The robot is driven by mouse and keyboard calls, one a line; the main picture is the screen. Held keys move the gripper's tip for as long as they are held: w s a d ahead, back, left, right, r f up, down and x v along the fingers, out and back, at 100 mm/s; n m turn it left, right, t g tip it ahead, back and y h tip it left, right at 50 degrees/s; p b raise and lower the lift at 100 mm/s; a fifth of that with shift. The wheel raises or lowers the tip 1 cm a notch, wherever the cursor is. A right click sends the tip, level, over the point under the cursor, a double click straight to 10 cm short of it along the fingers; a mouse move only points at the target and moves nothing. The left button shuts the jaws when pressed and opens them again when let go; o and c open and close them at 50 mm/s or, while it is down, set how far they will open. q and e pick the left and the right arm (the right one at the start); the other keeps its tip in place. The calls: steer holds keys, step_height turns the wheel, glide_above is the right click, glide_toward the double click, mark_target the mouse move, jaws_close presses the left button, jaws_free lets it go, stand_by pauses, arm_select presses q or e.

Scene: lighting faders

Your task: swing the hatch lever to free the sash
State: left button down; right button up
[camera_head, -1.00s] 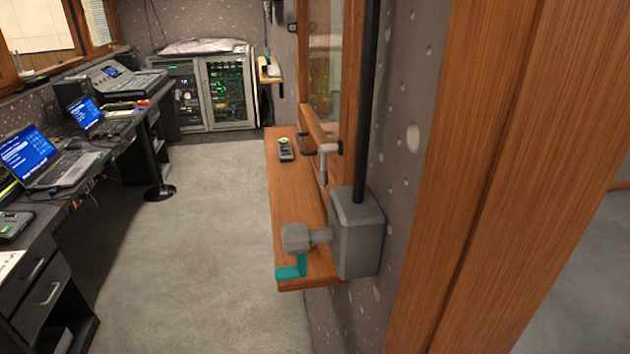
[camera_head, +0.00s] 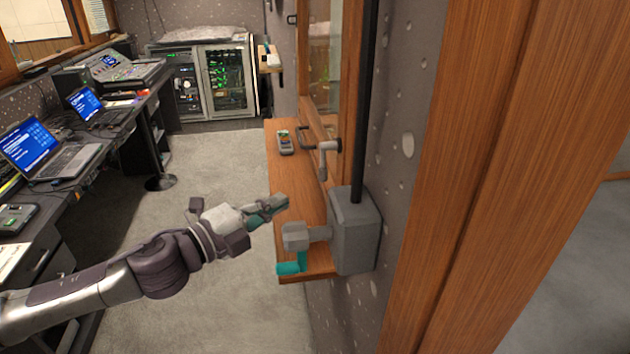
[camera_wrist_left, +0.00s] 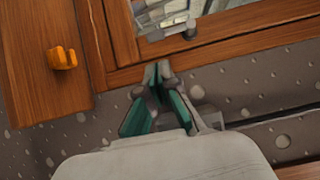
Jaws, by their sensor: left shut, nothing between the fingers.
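The hatch lever (camera_head: 325,160), a grey cranked handle, hangs down at the lower part of the wooden sash frame (camera_head: 353,90) on the right-hand wall. The sash's glass pane (camera_head: 322,60) shows above and beyond it. My left gripper (camera_head: 284,201) is shut and empty. It is over the near part of the wooden shelf, to the left of and nearer than the lever, and apart from it. In the left wrist view the closed fingertips (camera_wrist_left: 158,72) point at the wooden frame (camera_wrist_left: 200,58). The right gripper is not in view.
A grey wall box (camera_head: 356,235) with a grey and teal handle (camera_head: 295,240) stands close by my left gripper. A small device (camera_head: 285,142) lies on the wooden shelf (camera_head: 290,170).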

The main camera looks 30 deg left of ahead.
arm_select(q)
steer(key=shift+w, duration=0.15)
steer(key=p+x, duration=0.4)
steer(key=x, duration=0.5)
steer(key=shift+w+d+p, duration=0.15)
steer(key=shift+w+p, duration=0.2)
steer(key=shift+p, duration=0.05)
steer(key=shift+f, duration=0.15)
stand_by(0.4)
